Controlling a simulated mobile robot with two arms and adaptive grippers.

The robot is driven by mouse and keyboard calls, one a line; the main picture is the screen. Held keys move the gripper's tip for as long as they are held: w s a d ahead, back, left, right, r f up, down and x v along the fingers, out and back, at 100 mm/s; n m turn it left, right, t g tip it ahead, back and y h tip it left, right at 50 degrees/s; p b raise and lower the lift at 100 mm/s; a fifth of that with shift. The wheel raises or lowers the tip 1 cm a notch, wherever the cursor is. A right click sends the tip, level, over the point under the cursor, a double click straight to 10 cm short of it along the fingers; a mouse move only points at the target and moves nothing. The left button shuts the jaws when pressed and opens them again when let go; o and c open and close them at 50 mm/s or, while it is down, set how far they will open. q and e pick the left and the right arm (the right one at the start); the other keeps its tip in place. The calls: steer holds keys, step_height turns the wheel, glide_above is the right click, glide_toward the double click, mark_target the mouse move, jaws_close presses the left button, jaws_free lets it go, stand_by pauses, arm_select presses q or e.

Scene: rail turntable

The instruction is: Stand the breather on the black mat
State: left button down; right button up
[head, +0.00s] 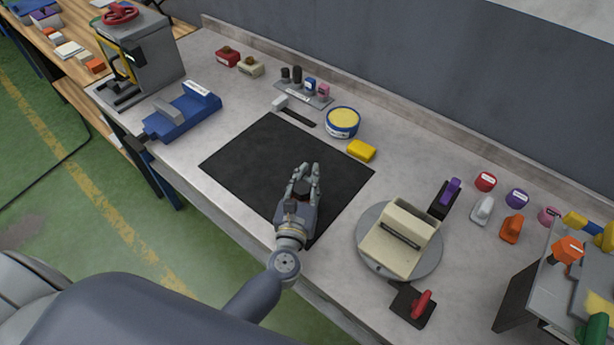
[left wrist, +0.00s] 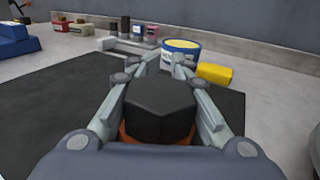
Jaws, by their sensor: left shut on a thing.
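The black mat (head: 250,160) lies flat on the grey bench and also fills much of the left wrist view (left wrist: 62,105). My left gripper (head: 304,176) is over the right part of the mat. It is shut on a dark, faceted piece, seemingly the breather (left wrist: 160,105), with an orange-brown part showing below its black top. In the head view the breather (head: 302,188) is a small dark shape between the fingers. Its underside is hidden, so I cannot tell whether it touches the mat. My right gripper is not in view.
A yellow block (head: 361,151) and a round yellow-and-blue tin (head: 342,122) stand just behind the mat. A round turntable (head: 432,262) with a cream housing is to the right. A blue vise (head: 183,112) is to the left. The mat's left part is clear.

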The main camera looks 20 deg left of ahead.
arm_select(q)
steer(key=shift+f, duration=0.1)
steer(key=c, duration=1)
jaws_free()
steer(key=shift+c, duration=0.2)
steer(key=shift+s, duration=0.15)
steer(key=s+b, duration=0.1)
steer(key=s, duration=0.2)
steer(key=s+d+b, duration=0.1)
steer(key=s, duration=0.3)
steer(key=s+b, duration=0.1)
steer(key=s, duration=0.2)
steer(key=shift+s+d+b, duration=0.2)
steer(key=shift+d+b, duration=0.05)
steer(key=shift+b, duration=0.05)
steer(key=shift+s+d+r, duration=0.1)
steer(key=shift+s+r, duration=0.1)
steer(key=shift+s, duration=0.5)
